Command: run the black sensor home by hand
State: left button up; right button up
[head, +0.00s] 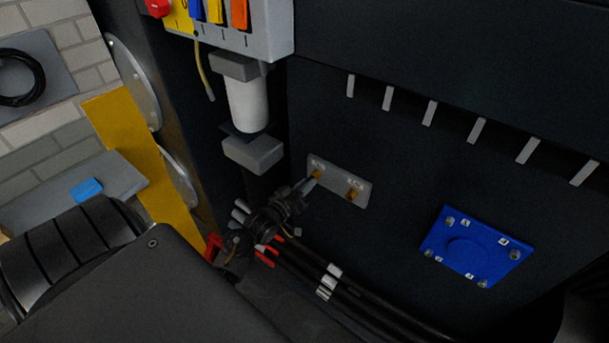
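A small grey plate (339,181) on the dark chassis wall carries two brass fittings, a left one (317,175) and a right one (352,195). Labels above them are too small to read. My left gripper (282,207) is a dark cluster just below and left of the plate. A short grey-tipped dark piece (307,186) points up from it at the left fitting and appears to touch or nearly touch it. I cannot tell whether this piece is the black sensor, or whether the fingers are closed on it. My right gripper is not in view.
Black cables with white bands (329,281) run below the plate. A blue four-bolt cover (472,247) is at right. A white cylinder (248,105) between grey blocks stands above left, under a switch box (262,37). A yellow post (140,150) is at left.

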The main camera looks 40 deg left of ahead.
pick_arm(q)
grip_shut()
jog(key=shift+w+m+b, duration=0.1)
jog(key=shift+m+b, duration=0.8)
jog(key=shift+m, duration=5.1)
jog(key=o, duration=0.6)
grip_release()
jog(key=shift+c, duration=1.3)
